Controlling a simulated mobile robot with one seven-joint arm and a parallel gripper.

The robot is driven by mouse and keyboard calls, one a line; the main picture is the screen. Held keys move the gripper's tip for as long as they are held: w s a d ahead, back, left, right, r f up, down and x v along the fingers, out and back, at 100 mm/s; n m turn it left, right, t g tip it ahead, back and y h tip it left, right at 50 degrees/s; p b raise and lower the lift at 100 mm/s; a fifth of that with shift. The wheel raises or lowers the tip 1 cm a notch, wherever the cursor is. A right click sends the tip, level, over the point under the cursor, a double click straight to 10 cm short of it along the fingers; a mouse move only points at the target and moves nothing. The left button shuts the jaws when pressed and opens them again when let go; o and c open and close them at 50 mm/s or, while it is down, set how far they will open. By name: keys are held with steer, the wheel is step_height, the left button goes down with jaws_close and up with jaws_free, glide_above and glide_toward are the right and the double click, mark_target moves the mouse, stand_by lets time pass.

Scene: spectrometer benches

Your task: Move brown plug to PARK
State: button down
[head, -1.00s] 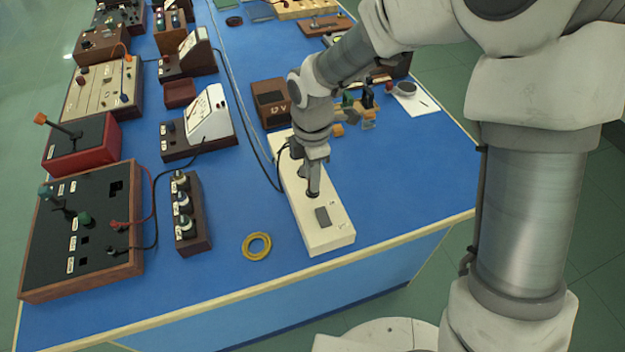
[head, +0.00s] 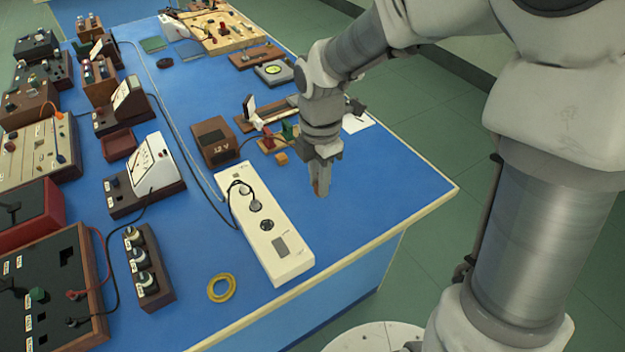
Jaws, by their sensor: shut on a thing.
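My gripper (head: 320,190) is shut on a small brown piece, which I take to be the brown plug (head: 321,178). The fingers hide most of it. The gripper points down above the blue table, to the right of the white socket strip (head: 291,269) and apart from it. The strip has a dark round socket (head: 267,225), bare of any plug, and a grey rectangle (head: 281,246) near its front end. Dark cables run to its rear sockets. Its labels are too small to read, so I cannot tell which spot is PARK.
A brown 12 V box (head: 214,142) stands behind the strip. A small orange block (head: 281,158) lies behind my gripper. A yellow ring (head: 221,288) and a dark three-knob box (head: 149,269) are to the left. The table's right front part is clear.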

steer(key=shift+r+p, duration=0.8)
steer(key=shift+r, duration=0.25)
steer(key=shift+f, duration=0.1)
